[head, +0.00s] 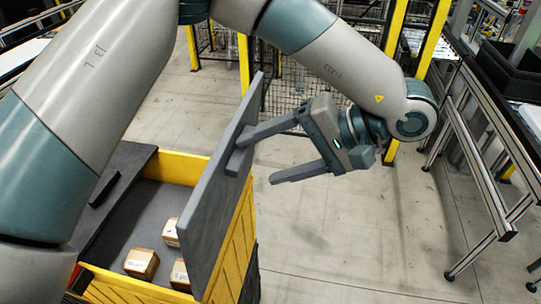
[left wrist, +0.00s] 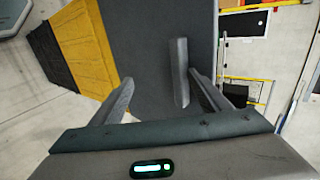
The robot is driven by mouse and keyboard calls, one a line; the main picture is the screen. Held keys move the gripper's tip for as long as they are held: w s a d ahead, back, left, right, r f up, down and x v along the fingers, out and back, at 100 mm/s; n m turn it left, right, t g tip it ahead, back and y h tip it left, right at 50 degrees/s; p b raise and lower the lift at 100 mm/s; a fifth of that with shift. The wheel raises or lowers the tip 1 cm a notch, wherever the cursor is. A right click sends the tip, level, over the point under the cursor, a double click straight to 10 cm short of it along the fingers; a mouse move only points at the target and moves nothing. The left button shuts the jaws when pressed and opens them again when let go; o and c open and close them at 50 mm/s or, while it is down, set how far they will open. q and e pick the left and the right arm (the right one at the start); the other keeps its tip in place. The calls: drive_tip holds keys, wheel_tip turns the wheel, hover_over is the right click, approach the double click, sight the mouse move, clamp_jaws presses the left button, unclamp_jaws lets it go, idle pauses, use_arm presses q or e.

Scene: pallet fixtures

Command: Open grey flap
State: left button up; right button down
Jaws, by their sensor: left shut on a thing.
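The grey flap (head: 222,200) stands upright, leaning slightly, along the right side of a yellow crate (head: 185,165). A bar handle (head: 238,155) sticks out from its right face. In the left wrist view the flap (left wrist: 150,45) fills the middle, and the handle (left wrist: 180,72) lies between the fingers, near the right one. My right gripper is not in view.
Several small cardboard boxes (head: 141,263) lie in the open crate. A second dark panel (head: 125,165) with a handle lies at the crate's left. A metal frame table (head: 480,130) stands at the right. Bare floor (head: 340,230) is free right of the crate.

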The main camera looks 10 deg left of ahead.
use_arm(q)
drive_tip(key=shift+s+f, duration=0.1)
drive_tip(key=shift+f, duration=0.35)
drive_tip(key=shift+d+r+b, duration=0.2)
drive_tip(key=shift+d+b, duration=0.1)
drive_tip(key=shift+d, duration=0.1)
drive_tip(key=shift+c, duration=1.3)
drive_tip(key=b+v, duration=0.3)
drive_tip(key=v, duration=0.7)
drive_tip(key=shift+a+r, duration=0.1)
drive_tip(key=shift+r, duration=0.15)
drive_tip(key=shift+c, duration=1)
drive_tip(key=shift+d+r, duration=0.5)
drive_tip(key=shift+d, duration=0.1)
